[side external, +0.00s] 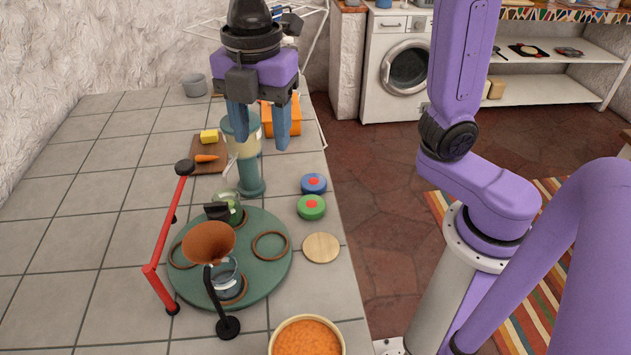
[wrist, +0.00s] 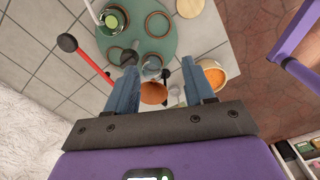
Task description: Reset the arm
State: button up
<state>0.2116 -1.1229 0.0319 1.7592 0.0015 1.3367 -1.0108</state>
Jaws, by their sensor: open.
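My gripper (side external: 260,128) hangs above the far part of the tiled counter, pointing down. Its two blue fingers are spread apart with nothing between them. In the wrist view the open fingers (wrist: 162,92) frame a brown funnel (wrist: 153,93) that lies well below them. The same funnel (side external: 208,242) is held on a black stand over a glass jar on the green round tray (side external: 262,289) in the side view. My gripper touches nothing that I can see.
A red rail (side external: 165,230) stands left of the tray. A teal pedestal (side external: 249,175) stands behind the tray, close to my gripper. The left counter is clear.

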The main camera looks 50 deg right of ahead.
jog(key=s+d+f+m, duration=0.4)
jog(key=s+d+f, duration=0.1)
jog(key=s+d, duration=0.2)
jog(key=s+d+f+m, duration=0.5)
jog(key=s+d, duration=0.3)
jog(key=d, duration=0.1)
jog(key=shift+s+f, duration=0.3)
jog(key=shift+f, duration=0.1)
